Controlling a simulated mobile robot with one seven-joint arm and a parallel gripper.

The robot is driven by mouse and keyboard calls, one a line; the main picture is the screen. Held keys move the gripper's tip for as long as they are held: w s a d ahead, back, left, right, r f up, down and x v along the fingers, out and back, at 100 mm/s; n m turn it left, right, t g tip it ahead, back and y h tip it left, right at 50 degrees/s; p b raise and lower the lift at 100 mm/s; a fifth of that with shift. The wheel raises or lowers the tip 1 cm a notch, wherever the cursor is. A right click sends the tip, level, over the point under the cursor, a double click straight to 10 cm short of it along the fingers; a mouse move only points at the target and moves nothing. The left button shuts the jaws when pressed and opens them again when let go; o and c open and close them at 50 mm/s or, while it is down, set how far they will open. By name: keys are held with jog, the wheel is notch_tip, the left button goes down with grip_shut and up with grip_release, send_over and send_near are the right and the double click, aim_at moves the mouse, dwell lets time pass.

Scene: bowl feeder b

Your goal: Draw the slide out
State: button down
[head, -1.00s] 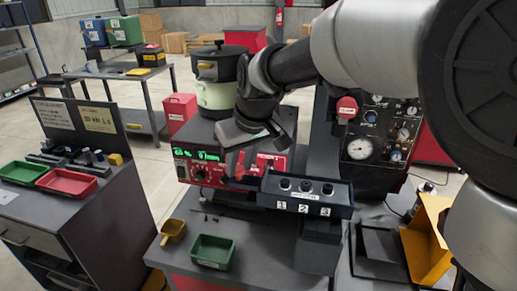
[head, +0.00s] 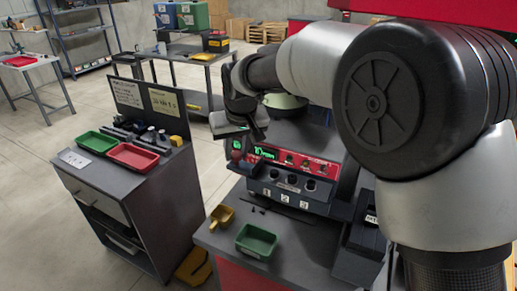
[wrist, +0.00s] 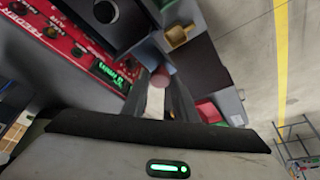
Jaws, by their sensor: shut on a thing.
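The slide (head: 283,202) is a dark block with round sockets above the labels 1, 2 and 3, in front of the feeder's red panel. Its near end also shows in the wrist view (wrist: 128,28). A red cylindrical knob (wrist: 161,77) sits at its end, between my fingers. My gripper (head: 237,157) is shut on this knob at the slide's left end. In the wrist view my gripper (wrist: 162,92) points along the slide's end. How the knob joins the slide is partly hidden.
The red panel (head: 300,163) with a green display stands just behind the slide. A green tray (head: 256,241) and a yellow scoop (head: 222,216) lie on the bench in front. A side table with a red tray (head: 133,156) stands left, across a floor gap.

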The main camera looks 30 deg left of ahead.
jog(key=a, duration=0.3)
jog(key=shift+r+p, duration=0.15)
jog(key=shift+p, duration=0.25)
jog(key=shift+a, duration=0.1)
jog(key=c, duration=1.4)
grip_release()
jog(key=shift+a, duration=0.1)
jog(key=shift+c, duration=0.2)
jog(key=v, duration=1.7)
jog(key=shift+r, duration=0.15)
jog(key=shift+s, duration=0.15)
